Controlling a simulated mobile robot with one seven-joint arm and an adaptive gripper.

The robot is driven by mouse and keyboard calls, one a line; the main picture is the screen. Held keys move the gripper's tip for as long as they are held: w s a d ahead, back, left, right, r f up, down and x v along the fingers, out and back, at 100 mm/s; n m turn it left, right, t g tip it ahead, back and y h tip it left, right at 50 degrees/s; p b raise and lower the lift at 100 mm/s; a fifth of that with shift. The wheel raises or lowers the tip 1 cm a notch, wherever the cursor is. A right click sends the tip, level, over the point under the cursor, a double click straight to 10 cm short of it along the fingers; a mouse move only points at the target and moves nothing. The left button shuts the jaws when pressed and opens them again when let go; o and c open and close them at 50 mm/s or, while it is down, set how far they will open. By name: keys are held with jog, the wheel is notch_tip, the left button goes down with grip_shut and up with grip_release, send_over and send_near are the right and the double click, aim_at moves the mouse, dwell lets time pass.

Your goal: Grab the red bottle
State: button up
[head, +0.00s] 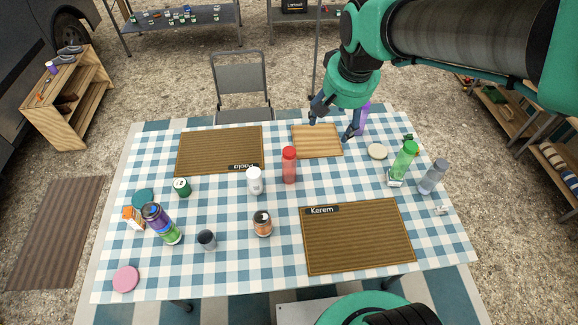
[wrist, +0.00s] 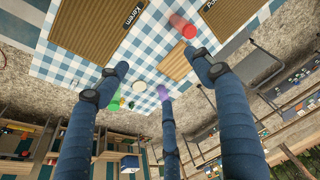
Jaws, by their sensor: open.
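My gripper (head: 333,127) hangs over the wooden board, behind and to the right of the bottle. Its fingers are spread wide with nothing between them, and they do not touch the bottle. The fingers also show in the wrist view (wrist: 160,70).
A white bottle (head: 254,181) stands close to the red bottle's left. A purple object (head: 364,117) is partly hidden by my gripper. A green bottle (head: 404,161) stands at the right.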

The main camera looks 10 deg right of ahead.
jog(key=g, duration=0.2)
send_over(288, 151)
jog(key=s+d, duration=0.5)
jog(key=s, duration=0.1)
notch_tip(288, 151, down, 13)
jog(key=shift+m+g, duration=0.7)
jog(key=shift+m, duration=0.1)
jog(key=w+a+f, duration=0.1)
jog(key=w+f, duration=0.1)
jog(key=f, duration=0.3)
jog(key=w+a+f, duration=0.2)
jog(key=f, duration=0.3)
jog(key=w+a+f, duration=0.1)
jog(key=f, duration=0.4)
jog(key=shift+w+a+f, duration=0.4)
jog(key=shift+f, duration=0.35)
jog(key=shift+f+b, duration=1)
jog(key=shift+f, duration=3.3)
jog(key=shift+d+f+b, duration=0.1)
jog(key=shift+f+b, duration=0.75)
jog(key=shift+f, duration=1.75)
